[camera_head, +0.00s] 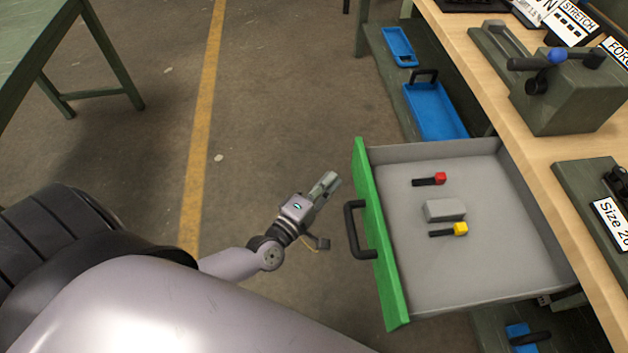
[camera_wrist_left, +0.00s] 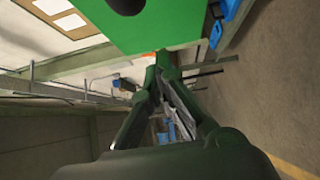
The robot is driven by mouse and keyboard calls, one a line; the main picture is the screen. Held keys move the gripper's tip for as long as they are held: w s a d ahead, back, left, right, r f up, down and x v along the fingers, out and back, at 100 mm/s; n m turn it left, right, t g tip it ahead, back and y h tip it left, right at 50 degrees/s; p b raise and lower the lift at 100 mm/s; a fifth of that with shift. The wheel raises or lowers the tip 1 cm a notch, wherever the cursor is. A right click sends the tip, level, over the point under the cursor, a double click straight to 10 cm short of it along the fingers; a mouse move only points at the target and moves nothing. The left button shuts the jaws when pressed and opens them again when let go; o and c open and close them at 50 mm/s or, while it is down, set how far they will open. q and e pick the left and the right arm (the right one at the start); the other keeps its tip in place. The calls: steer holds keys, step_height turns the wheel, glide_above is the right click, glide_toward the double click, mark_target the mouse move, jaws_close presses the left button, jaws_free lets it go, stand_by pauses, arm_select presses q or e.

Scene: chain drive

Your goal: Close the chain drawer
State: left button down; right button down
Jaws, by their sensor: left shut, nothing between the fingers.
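The chain drawer (camera_head: 470,268) is pulled out from the workbench in the head view. It has a green front (camera_head: 374,240) with a black handle (camera_head: 352,230) facing left. My left gripper (camera_head: 333,182) is shut and empty, to the left of the green front and near the upper end of the handle, apart from both. In the left wrist view the shut fingers (camera_wrist_left: 157,72) point toward the green front (camera_wrist_left: 150,20) at the top. My right gripper is in neither view.
In the drawer lie a red-ended tool (camera_head: 430,180), a yellow-ended tool (camera_head: 448,230) and a grey block (camera_head: 445,210). The wooden workbench (camera_head: 545,165) carries fixtures at the right. Blue trays (camera_head: 435,110) sit on the shelf below.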

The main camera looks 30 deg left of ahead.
mark_target(356, 168)
arm_select(q)
steer(key=w+d, duration=0.1)
steer(key=d, duration=0.2)
steer(key=shift+w, duration=0.35)
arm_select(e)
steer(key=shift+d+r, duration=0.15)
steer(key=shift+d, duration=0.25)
